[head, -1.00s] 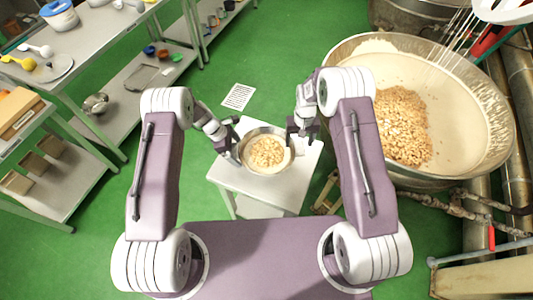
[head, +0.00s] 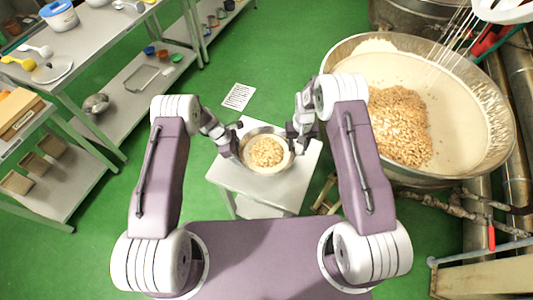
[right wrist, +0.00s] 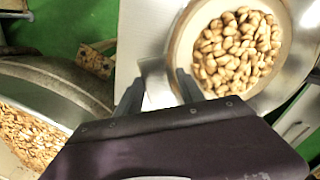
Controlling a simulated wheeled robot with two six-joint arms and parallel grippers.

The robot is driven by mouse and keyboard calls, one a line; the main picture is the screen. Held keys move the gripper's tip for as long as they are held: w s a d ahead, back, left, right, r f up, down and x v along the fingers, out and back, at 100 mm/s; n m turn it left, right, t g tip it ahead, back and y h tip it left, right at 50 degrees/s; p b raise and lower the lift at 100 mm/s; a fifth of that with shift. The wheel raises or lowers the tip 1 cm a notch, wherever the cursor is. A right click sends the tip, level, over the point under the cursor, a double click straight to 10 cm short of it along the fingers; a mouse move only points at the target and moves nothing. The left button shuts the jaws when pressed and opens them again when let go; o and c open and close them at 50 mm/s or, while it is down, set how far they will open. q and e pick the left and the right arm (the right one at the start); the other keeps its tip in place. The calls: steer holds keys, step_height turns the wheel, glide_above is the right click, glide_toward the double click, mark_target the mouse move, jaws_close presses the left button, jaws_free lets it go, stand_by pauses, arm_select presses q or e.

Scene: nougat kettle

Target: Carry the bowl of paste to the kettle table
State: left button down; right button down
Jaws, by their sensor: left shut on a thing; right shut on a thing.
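The bowl (head: 247,151) has a pale rim and holds a heap of light brown, nut-like pieces. It sits on the small white table (head: 275,189) in front of me, and also shows in the right wrist view (right wrist: 181,52). My left gripper (head: 236,153) is shut on the bowl's left edge. My right gripper (head: 296,139) is shut on its right edge; its fingers (right wrist: 158,92) show beside the bowl in the right wrist view. The exact contact points are partly hidden by the fingers.
A big round kettle (head: 335,62) with pale paste and a heap of nuts stands at the right, close to my right arm. Steel shelving tables (head: 100,55) line the left. A printed sheet (head: 238,96) lies on the green floor, which is open beyond the small table.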

mark_target(240, 151)
arm_select(q)
steer(key=shift+r, duration=0.1)
arm_select(e)
steer(key=shift+r, duration=0.1)
